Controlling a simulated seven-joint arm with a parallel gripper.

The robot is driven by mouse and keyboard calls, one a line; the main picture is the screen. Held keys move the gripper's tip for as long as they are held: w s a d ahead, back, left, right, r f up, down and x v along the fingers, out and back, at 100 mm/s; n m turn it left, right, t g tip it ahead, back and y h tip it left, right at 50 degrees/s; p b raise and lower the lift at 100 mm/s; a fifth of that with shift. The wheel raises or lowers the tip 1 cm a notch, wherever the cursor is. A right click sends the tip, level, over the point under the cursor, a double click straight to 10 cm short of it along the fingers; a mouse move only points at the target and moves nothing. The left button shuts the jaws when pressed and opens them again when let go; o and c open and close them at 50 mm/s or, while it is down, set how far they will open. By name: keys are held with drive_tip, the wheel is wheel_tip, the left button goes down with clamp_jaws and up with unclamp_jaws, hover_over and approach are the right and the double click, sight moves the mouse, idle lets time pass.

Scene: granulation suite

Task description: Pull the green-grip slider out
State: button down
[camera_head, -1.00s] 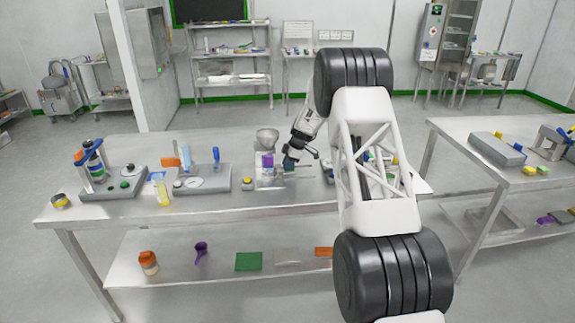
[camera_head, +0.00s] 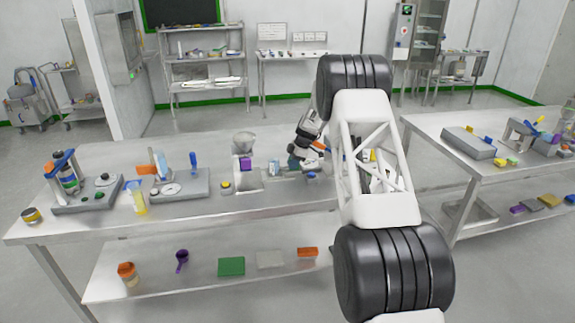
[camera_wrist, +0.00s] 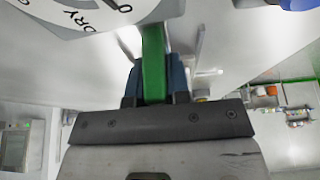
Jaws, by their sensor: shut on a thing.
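The green grip (camera_wrist: 153,62) stands upright between the blue fingers of my gripper (camera_wrist: 153,88) in the wrist view. My gripper is shut on it. In the head view my gripper (camera_head: 296,162) is low over the middle bench, to the right of a grey device with a bowl-shaped top (camera_head: 244,142) and a purple part (camera_head: 246,163). The green grip is not clear in the head view. I cannot tell how much of the slider is still inside its housing.
A dial scale (camera_head: 178,188) and a bottle stand (camera_head: 68,180) are on the left of the bench (camera_head: 110,222). A yellow button (camera_head: 226,185) and a blue knob (camera_head: 312,176) are near my gripper. My arm hides the bench's right part. A second bench (camera_head: 450,165) stands at right.

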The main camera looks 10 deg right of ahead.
drive_tip(key=shift+d, duration=0.3)
drive_tip(key=c, duration=1.3)
unclamp_jaws()
drive_tip(key=shift+d, duration=0.1)
drive_tip(key=shift+c, duration=0.2)
drive_tip(key=shift+o, duration=1.3)
drive_tip(key=v, duration=0.8)
drive_tip(key=shift+a, duration=0.2)
